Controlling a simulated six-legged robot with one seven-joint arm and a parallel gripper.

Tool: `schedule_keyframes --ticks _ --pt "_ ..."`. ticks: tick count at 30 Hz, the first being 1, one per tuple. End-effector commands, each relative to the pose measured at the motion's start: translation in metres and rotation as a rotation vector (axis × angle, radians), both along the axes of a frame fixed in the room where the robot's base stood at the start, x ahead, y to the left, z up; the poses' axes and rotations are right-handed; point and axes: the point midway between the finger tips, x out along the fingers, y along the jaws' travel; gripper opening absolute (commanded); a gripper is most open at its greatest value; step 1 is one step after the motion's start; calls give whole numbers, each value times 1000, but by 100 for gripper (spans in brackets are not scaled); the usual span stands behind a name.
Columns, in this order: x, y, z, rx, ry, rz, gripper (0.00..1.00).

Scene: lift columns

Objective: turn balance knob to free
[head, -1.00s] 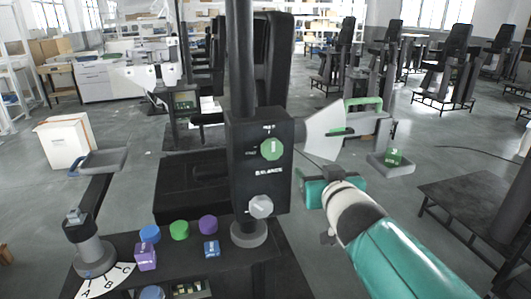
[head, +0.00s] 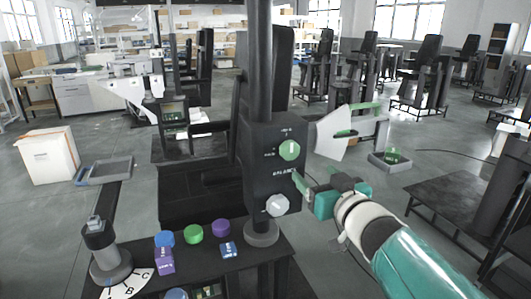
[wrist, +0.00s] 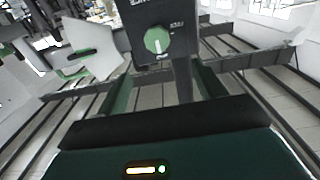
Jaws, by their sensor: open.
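The green round balance knob (head: 289,150) is on the front of a black box (head: 262,185) on a dark column, above the word BALANCE. Its white mark stands upright, toward the small label above it; another small label is at its left. These labels are too small to read surely. The knob also shows in the wrist view (wrist: 157,40), where the box appears upside down. My gripper (head: 302,181) is open and empty, just right of and below the knob, apart from it. In the wrist view, the knob appears beyond and between the green fingers (wrist: 164,82).
A grey faceted knob (head: 277,205) is lower on the same box. A white plate (head: 328,136) juts out right of the box. Several coloured knobs, including a green one (head: 193,234), and a lever (head: 100,240) are on the dark bench below.

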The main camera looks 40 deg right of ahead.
Motion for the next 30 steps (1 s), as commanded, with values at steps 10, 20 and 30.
schedule_keyframes --ticks 10,20,30 --pt "34 -16 -1 0 4 0 69" --pt "87 -30 -1 1 3 -1 69" --pt "128 -39 0 0 0 -1 69"
